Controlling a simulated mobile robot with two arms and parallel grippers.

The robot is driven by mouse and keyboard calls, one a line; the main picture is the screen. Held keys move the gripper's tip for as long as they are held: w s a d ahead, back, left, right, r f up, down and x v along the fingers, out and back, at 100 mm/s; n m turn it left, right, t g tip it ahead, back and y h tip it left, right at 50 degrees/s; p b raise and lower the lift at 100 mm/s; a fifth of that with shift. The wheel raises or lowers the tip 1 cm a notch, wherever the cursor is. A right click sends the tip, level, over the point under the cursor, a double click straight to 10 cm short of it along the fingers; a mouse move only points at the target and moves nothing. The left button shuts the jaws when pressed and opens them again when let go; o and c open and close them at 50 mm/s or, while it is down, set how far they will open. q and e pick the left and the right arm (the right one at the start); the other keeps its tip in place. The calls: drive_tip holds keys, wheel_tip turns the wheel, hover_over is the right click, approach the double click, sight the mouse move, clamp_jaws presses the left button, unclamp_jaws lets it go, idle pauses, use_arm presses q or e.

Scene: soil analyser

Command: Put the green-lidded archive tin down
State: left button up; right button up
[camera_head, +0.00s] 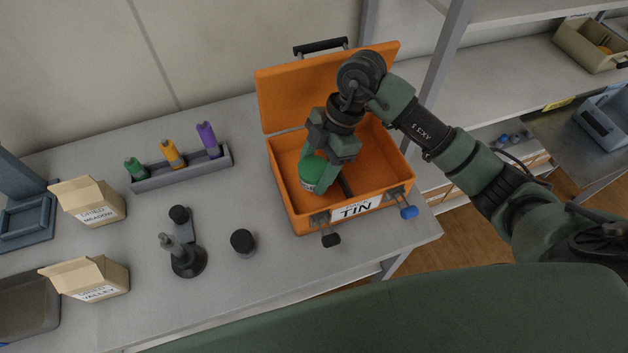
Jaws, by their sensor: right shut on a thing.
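The green-lidded archive tin (313,170) is low inside the open orange case (287,203), in its left part beside a dark divider. My right gripper (325,168) reaches down into the case and is shut on the tin. The gripper's fingers cover part of the tin, and I cannot tell whether its base touches the case floor. The case lid stands open at the back, and a label reading TIN is on its front. My left gripper is not in view.
Left of the case stand a rack (183,170) with three coloured bottles, a dark stand (187,258), a black knob-like piece (244,242) and two cardboard boxes (90,200). Bare bench lies in front of the rack. Shelves are at the right.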

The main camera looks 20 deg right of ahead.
sight(326, 162)
drive_tip(key=shift+s+f, duration=0.1)
drive_tip(key=shift+f, duration=0.5)
wheel_tip(326, 162, down, 4)
drive_tip(key=shift+f, duration=0.1)
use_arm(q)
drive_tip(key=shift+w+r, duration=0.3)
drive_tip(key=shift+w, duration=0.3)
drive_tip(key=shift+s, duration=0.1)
use_arm(e)
drive_tip(key=shift+f, duration=0.1)
drive_tip(key=o, duration=1.5)
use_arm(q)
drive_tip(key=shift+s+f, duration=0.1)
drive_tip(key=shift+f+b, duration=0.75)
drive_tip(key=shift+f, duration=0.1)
use_arm(e)
drive_tip(key=v, duration=1.2)
drive_tip(key=shift+r, duration=0.2)
